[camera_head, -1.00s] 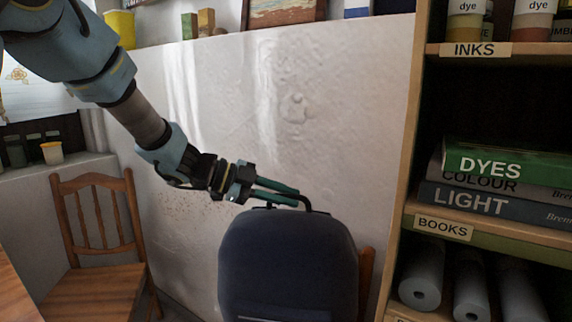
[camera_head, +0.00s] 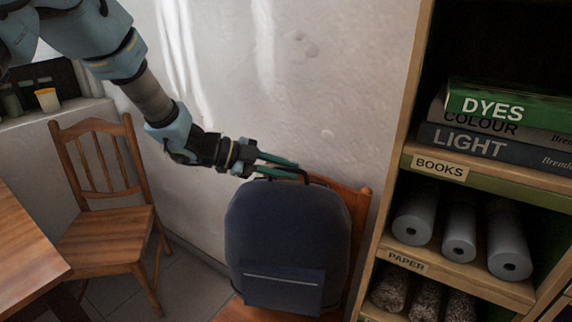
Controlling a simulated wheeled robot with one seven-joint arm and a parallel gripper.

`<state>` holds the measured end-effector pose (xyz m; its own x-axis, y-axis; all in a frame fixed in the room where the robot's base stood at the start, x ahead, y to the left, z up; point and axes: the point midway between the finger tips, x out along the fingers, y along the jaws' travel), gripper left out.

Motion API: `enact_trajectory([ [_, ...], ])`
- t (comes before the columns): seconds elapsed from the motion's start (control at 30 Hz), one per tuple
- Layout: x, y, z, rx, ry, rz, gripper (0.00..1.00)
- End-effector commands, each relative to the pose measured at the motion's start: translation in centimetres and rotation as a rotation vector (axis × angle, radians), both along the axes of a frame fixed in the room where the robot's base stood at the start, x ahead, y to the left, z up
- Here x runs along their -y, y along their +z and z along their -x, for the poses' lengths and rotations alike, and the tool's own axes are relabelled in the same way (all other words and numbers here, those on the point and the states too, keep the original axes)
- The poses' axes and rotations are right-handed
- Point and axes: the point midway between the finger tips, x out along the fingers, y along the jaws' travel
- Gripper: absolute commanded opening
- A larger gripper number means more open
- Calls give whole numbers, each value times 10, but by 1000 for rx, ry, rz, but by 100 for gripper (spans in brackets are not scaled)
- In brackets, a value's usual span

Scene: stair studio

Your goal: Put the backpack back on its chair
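The backpack (camera_head: 287,238) is dark blue with a front pocket and a black top handle. It is upright in front of a wooden chair (camera_head: 357,207), over or on its seat; I cannot tell whether its base touches the seat. The chair's back shows behind it at the right, and a strip of seat shows below. My gripper (camera_head: 281,168) is at the top of the backpack, its teal fingers lying along the black handle. The fingers look close together on the handle.
Another wooden chair (camera_head: 108,235) stands empty at the left, beside a wooden table (camera_head: 22,245). A shelf unit (camera_head: 395,165) with books and paper rolls stands close on the right. A white wall is behind the backpack. Some floor is clear between the chairs.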

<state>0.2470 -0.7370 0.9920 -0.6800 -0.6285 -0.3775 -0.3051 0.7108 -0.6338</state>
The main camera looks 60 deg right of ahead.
Motion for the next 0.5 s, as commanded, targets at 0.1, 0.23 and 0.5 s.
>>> enact_trajectory([
  [0.1, 1, 1, 0, -1, 0, 3, 32],
  [0.23, 1, 2, 0, -2, 0, 4, 47],
  [0.5, 1, 3, 0, -3, -1, 5, 47],
])
